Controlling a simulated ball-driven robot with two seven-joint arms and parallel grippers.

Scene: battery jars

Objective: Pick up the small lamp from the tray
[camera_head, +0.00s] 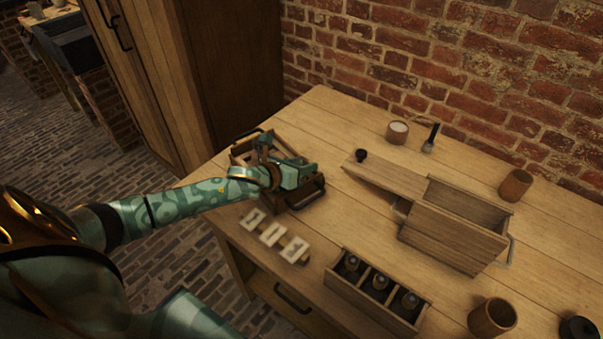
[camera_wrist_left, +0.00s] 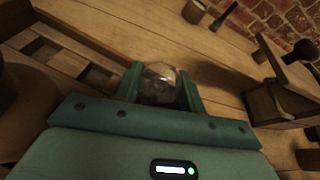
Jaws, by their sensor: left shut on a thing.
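The small lamp (camera_wrist_left: 160,83) shows in the left wrist view as a clear, rounded glass bulb between the two green fingers. My left gripper (camera_wrist_left: 160,88) is shut on it. In the head view my left gripper (camera_head: 298,172) is over the wooden tray (camera_head: 309,197) at the table's left side and hides much of it; the lamp cannot be made out there. The tray's divided compartments (camera_wrist_left: 60,58) also show at the left of the left wrist view. My right gripper is not in view.
Three marked cards (camera_head: 271,235) lie near the front edge. A rack (camera_head: 372,311) holds three dark-topped jars. A long wooden box (camera_head: 452,243) with a dark knob stands right of the tray.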

